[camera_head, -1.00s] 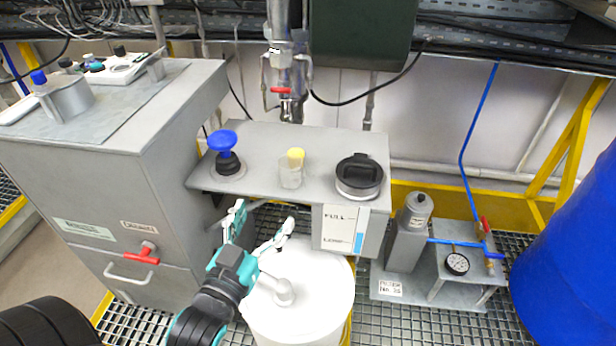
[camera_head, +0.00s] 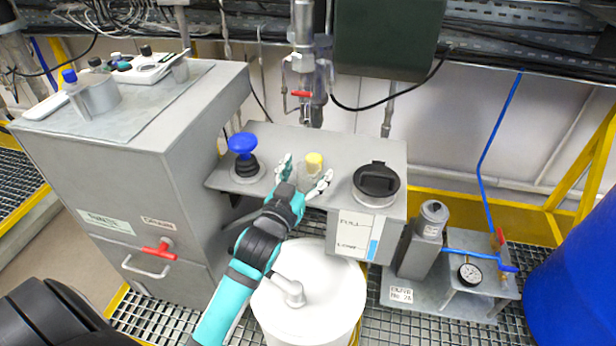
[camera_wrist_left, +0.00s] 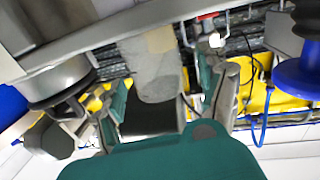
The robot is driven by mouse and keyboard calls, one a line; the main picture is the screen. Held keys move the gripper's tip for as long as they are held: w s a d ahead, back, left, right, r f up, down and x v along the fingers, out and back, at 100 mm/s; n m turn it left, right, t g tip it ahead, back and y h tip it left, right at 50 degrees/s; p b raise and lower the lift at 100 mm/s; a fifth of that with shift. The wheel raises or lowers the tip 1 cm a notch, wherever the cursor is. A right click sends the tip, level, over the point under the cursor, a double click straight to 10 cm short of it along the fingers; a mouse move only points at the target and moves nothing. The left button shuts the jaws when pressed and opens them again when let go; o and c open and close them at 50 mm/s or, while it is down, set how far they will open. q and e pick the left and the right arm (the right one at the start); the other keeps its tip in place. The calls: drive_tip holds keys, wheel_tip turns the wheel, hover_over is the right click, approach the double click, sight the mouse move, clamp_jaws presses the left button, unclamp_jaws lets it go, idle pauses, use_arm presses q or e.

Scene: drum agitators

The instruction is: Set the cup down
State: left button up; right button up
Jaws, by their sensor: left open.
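The clear cup (camera_head: 307,184) stands upright on the grey metal shelf (camera_head: 330,145), with a yellow piece (camera_head: 314,160) showing at its top. My left gripper (camera_head: 303,177) is open at the shelf's front edge, one finger on each side of the cup. In the left wrist view the cup (camera_wrist_left: 156,78) shows between the spread fingers (camera_wrist_left: 163,88). I cannot tell whether either finger touches it. My right gripper is not in view.
A blue knob (camera_head: 242,143) on a black boot stands left of the cup. A black-lidded filler (camera_head: 377,180) stands to the right. A white drum (camera_head: 325,290) is below the shelf. A vertical pipe with a red valve handle (camera_head: 302,94) hangs behind.

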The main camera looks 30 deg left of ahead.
use_arm(q)
drive_tip(key=shift+w, duration=0.5)
drive_tip(key=shift+s, duration=0.1)
drive_tip(key=c, duration=1)
drive_tip(key=shift+o, duration=0.2)
drive_tip(key=shift+r, duration=0.1)
